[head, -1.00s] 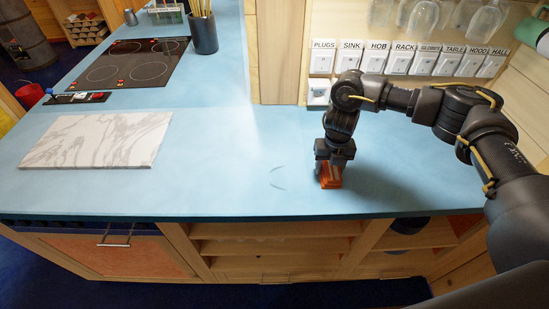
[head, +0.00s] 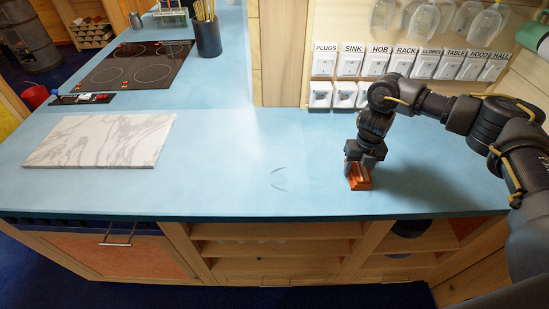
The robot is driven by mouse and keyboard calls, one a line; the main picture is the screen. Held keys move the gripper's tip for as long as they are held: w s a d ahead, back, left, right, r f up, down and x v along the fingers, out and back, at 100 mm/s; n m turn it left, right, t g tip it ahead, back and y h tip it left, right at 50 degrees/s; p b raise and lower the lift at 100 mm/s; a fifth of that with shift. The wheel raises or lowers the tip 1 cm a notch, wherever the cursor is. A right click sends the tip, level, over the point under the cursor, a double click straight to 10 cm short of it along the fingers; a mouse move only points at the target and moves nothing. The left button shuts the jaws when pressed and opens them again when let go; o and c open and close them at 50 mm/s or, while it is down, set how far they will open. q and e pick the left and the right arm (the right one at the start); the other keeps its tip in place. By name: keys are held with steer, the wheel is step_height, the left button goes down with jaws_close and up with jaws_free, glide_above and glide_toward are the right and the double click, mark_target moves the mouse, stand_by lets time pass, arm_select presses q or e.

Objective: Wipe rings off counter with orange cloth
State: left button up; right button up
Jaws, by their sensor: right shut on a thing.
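The blue counter (head: 220,190) carries a faint dark ring mark (head: 279,179), seen as two broken arcs near its front middle. The orange cloth (head: 358,183) is a small folded piece on the counter, to the right of the mark. My right gripper (head: 358,173) points down and is shut on the cloth, pressing it at the counter surface. The gripper hides part of the cloth. My left gripper is not in view.
A white marble board (head: 100,140) lies at the left. Behind it are a black hob (head: 138,65) and a utensil pot (head: 207,38). Labelled wall switches (head: 423,66) stand behind my right arm. The counter around the mark is clear.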

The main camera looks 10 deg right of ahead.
mark_target(358, 166)
step_height(358, 166, up, 3)
steer(key=shift+w+f+p, duration=0.1)
steer(key=shift+f+p, duration=0.05)
steer(key=shift+p, duration=0.25)
arm_select(q)
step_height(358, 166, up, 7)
steer(key=p, duration=0.5)
steer(key=shift+p, duration=0.3)
arm_select(e)
step_height(358, 166, up, 5)
steer(key=shift+r, duration=0.2)
steer(key=shift+a, duration=0.1)
